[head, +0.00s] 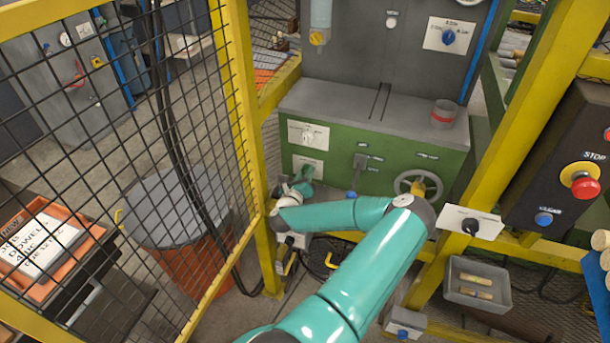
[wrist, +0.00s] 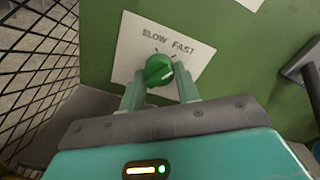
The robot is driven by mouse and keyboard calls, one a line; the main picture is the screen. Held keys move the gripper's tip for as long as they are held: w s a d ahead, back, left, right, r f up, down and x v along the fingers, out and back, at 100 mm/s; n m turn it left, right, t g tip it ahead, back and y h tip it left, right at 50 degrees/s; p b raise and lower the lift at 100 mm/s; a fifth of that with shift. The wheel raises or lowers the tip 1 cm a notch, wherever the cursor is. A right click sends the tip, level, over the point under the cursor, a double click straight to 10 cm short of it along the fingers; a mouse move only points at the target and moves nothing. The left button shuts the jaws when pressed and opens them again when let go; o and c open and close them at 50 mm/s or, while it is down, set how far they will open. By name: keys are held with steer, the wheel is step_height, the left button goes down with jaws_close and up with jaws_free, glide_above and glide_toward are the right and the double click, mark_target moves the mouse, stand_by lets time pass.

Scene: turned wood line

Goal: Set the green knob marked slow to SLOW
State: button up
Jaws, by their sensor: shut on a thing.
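The green knob (wrist: 159,70) sits on a white plate (wrist: 128,58) marked SLOW at left and FAST at right, on a green machine panel. A pale line on the knob slants toward the right, the FAST side. My gripper (wrist: 160,78) has one green finger on each side of the knob and is shut on it. In the head view my gripper (head: 304,180) is at the lower white plate (head: 308,164) on the machine front; the knob is hard to make out there.
A second white plate with a pale knob (head: 308,135) is just above. A handwheel (head: 418,184) and a grey lever (head: 361,160) are to the right. Yellow posts (head: 238,80) and black mesh stand left. A plate with a black knob (head: 470,225) is at the right.

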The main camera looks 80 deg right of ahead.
steer(key=n, duration=0.6)
steer(key=shift+r, duration=0.2)
steer(key=n, duration=0.6)
stand_by(0.4)
steer(key=o, duration=1)
